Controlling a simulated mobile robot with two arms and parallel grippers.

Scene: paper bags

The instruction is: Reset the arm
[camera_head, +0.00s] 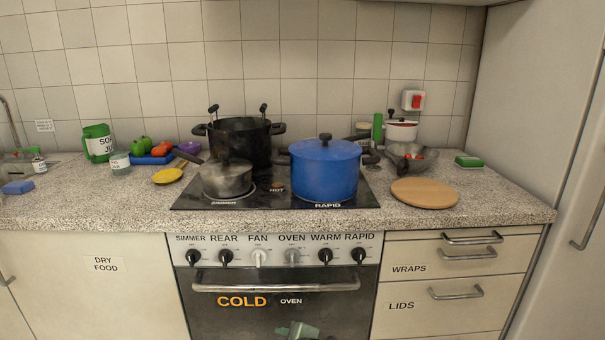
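Neither my left nor my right gripper shows in the head view, and no arm comes in from either side. A small grey-green shape (300,330) shows at the bottom edge in front of the oven door; I cannot tell what it is. The task names no other object.
A blue lidded pot (324,172), a small grey lidded pan (226,179) and a tall black pot (240,141) stand on the black hob (275,204). A round wooden board (425,192) lies right of it. The speckled counter (90,205) has free room at front left. Drawers and oven are shut.

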